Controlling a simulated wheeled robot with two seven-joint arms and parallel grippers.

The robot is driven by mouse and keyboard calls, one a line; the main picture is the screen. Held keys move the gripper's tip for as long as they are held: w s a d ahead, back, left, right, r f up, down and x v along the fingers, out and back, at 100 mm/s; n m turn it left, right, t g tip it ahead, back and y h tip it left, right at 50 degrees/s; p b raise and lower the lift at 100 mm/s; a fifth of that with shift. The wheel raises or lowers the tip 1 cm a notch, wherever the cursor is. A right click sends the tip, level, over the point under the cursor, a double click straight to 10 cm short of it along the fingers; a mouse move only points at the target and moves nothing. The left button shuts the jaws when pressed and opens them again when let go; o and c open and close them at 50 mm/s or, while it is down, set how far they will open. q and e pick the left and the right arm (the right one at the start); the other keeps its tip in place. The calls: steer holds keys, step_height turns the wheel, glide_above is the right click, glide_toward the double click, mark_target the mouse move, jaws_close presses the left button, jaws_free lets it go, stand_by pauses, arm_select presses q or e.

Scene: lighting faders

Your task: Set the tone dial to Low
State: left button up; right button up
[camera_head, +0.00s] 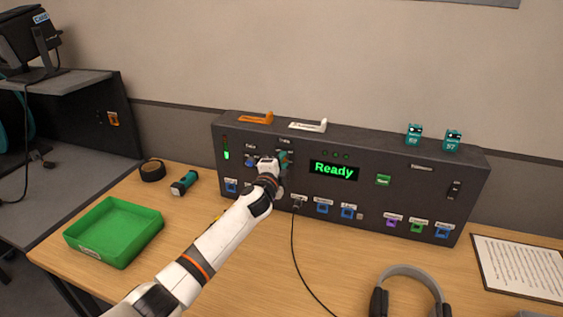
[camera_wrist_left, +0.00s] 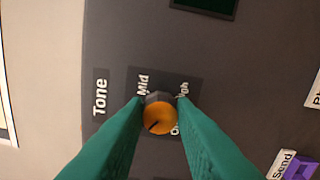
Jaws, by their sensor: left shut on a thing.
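No "Low" label shows; the left finger covers the plate at lower left. In the head view my left gripper (camera_head: 284,164) hides the dial.
The dark control panel (camera_head: 400,168) stands on the wooden table, its screen (camera_head: 334,170) reading "Ready". A black cable (camera_head: 294,250) runs down from it. A green tray (camera_head: 115,230), a flashlight (camera_head: 184,183) and tape (camera_head: 152,171) lie left; headphones (camera_head: 410,285) lie in front.

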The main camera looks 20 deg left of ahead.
arm_select(q)
steer(key=shift+m, duration=0.8)
steer(key=shift+f, duration=0.1)
steer(key=o, duration=1)
steer(key=s, duration=1.2)
steer(key=shift+a, duration=0.2)
